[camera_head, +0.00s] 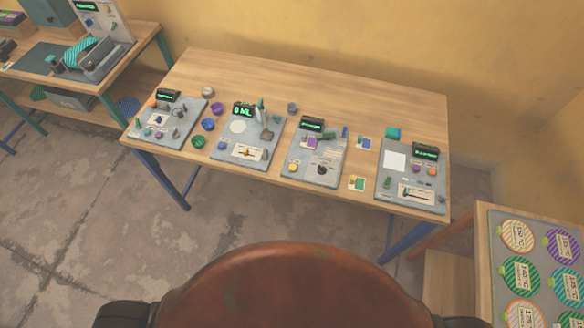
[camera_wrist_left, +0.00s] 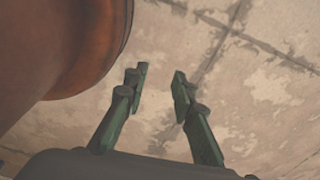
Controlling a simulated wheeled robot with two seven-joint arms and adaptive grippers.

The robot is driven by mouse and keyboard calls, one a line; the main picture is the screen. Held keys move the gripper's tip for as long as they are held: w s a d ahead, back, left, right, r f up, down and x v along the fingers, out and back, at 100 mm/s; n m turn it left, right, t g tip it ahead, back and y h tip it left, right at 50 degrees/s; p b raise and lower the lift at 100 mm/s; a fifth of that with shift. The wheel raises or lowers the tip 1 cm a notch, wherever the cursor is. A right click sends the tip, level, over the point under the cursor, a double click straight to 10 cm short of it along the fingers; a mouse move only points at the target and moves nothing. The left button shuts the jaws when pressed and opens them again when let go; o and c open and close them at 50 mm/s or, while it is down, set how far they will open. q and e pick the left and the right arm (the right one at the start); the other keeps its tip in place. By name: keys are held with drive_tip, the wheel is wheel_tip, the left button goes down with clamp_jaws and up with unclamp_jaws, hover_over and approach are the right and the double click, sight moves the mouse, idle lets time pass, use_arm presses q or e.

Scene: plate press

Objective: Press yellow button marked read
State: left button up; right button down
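A yellow button (camera_head: 293,167) sits at the lower left of the third grey panel (camera_head: 305,177) on the wooden table. That panel also carries a black knob (camera_head: 321,170), a small green-lit display (camera_head: 311,124) and a purple patch. The lettering beside the button is too small to read. My left gripper (camera_wrist_left: 160,82) is open and empty in the left wrist view, above the bare floor and away from the table. Neither gripper's fingers show in the head view. My right gripper is not in view.
Other grey panels with displays stand on the same wooden table (camera_head: 360,92), with loose coloured knobs (camera_head: 208,125) between them. A bench with equipment (camera_head: 90,60) is at the far left. A board of striped discs (camera_head: 520,236) is at the right. The table's back strip is clear.

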use_arm(q)
clamp_jaws()
idle(1.3)
